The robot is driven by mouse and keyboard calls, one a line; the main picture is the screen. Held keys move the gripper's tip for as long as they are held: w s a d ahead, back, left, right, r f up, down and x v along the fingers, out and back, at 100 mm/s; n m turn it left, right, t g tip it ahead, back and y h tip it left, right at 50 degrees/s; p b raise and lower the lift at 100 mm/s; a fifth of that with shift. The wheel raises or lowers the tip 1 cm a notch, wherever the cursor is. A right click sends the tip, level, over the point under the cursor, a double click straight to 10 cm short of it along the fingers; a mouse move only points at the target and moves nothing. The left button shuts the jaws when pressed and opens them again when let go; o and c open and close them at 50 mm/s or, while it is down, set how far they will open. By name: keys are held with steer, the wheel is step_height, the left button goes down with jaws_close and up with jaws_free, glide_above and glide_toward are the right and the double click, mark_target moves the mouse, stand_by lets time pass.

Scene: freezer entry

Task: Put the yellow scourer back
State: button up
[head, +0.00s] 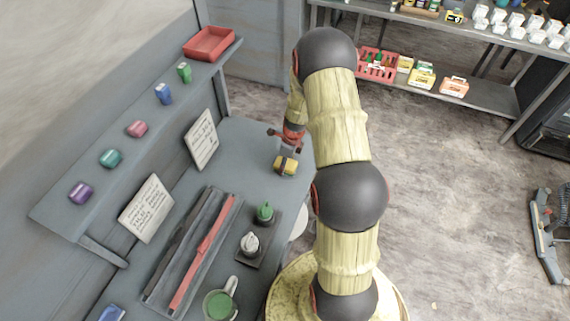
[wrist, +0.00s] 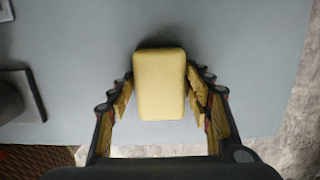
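The yellow scourer (head: 286,165) lies on the grey-blue bench near its right edge in the head view. In the wrist view the scourer (wrist: 159,85) is a plain yellow block in the middle, with a dark shadow at its far end. My gripper (wrist: 160,84) is open, with one finger on each side of the scourer. Narrow gaps show between the finger pads and its sides. In the head view my gripper (head: 287,153) is right at the scourer, and my arm hides part of the area to the right.
A wall shelf (head: 62,212) holds a row of small coloured blocks and a red tray (head: 209,43). Two written cards (head: 146,208) lean below it. A long tray with a red bar (head: 203,250), a small dark stand (head: 270,243) and a green-filled mug (head: 219,304) are on the bench.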

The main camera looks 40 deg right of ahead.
steer(key=o, duration=0.3)
step_height(320, 180, up, 12)
steer(key=s+p, duration=0.2)
step_height(320, 180, up, 9)
steer(key=n, duration=0.5)
glide_above(289, 164)
steer(key=a, duration=0.5)
steer(key=s+a+r+n+t, duration=0.2)
steer(key=s+a+r+n, duration=0.2)
steer(key=a+r+n, duration=0.55)
steer(key=s+a+r+n, duration=0.4)
steer(key=s+n, duration=0.1)
steer(key=s+a+r+n+t, duration=0.1)
steer(key=s+a+r+n, duration=0.2)
steer(key=s+r+n, duration=0.2)
steer(key=s+a+r+n+t, duration=0.1)
steer(key=s+a+r+n, duration=0.3)
steer(key=s, duration=0.3)
steer(key=shift+s+a+r+n+h, duration=0.15)
steer(key=shift+a+n+h, duration=0.2)
steer(key=shift+n, duration=0.4)
